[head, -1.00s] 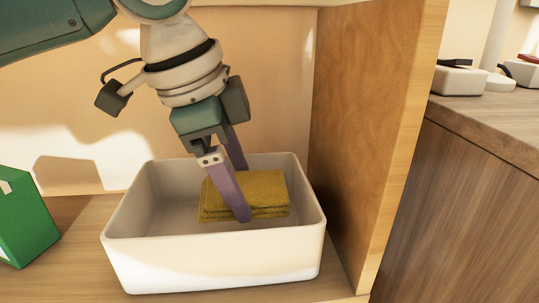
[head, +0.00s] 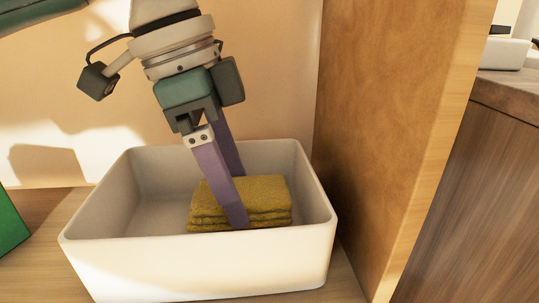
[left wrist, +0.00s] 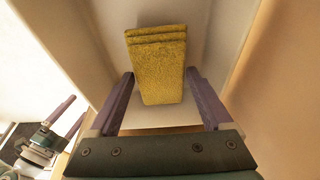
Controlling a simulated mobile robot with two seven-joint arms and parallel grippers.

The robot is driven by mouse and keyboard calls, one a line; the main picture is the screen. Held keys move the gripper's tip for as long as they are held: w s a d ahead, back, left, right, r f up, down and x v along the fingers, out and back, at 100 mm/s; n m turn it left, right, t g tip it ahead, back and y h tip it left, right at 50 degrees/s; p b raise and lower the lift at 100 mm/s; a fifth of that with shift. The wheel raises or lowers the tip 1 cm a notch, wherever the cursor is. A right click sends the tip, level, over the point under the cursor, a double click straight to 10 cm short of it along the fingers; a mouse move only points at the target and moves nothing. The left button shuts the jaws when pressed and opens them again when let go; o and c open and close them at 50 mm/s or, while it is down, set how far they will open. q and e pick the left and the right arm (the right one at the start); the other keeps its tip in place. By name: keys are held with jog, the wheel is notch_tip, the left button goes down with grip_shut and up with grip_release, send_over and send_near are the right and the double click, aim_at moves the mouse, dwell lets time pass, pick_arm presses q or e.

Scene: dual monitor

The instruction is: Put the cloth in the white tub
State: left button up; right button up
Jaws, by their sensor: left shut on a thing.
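The yellow folded cloth (head: 262,198) is inside the white tub (head: 190,262), toward its right side. Whether it rests on the tub floor is hidden by the front wall. My left gripper (head: 240,200) reaches down into the tub, its purple fingers on either side of the cloth, shut on it. The far fingertip is hidden behind the cloth. The left wrist view shows the cloth (left wrist: 160,62) between the two fingers of the gripper (left wrist: 160,76), with pale tub walls around. My right gripper (left wrist: 68,116) shows small at the lower left there, fingers apart and empty.
The tub stands on a wooden shelf (head: 345,285) beside an upright wooden panel (head: 385,130) on its right. A green box (head: 10,230) is at the left edge. A separate wooden counter (head: 500,95) lies beyond the panel.

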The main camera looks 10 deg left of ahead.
pick_arm(q)
jog(key=shift+f, duration=0.35)
jog(key=o, duration=1.3)
jog(key=shift+c, duration=0.2)
jog(key=shift+r+b, duration=0.4)
jog(key=shift+r, duration=0.05)
jog(key=shift+p+v, duration=1)
jog(key=shift+p, duration=0.1)
jog(key=shift+s+a+p, duration=0.15)
jog(key=shift+a+p, duration=0.35)
jog(key=shift+a, duration=0.25)
jog(key=s+a+p, duration=0.1)
jog(key=a, duration=0.2)
jog(key=a+p, duration=0.1)
jog(key=a, duration=0.1)
jog(key=s+a+p, duration=0.1)
jog(key=a, duration=0.2)
jog(key=shift+s+a+f, duration=0.1)
jog(key=shift+s+a, duration=0.25)
jog(key=shift+s+a+f, duration=0.1)
jog(key=shift+s+a, duration=0.05)
jog(key=shift+a, duration=0.45)
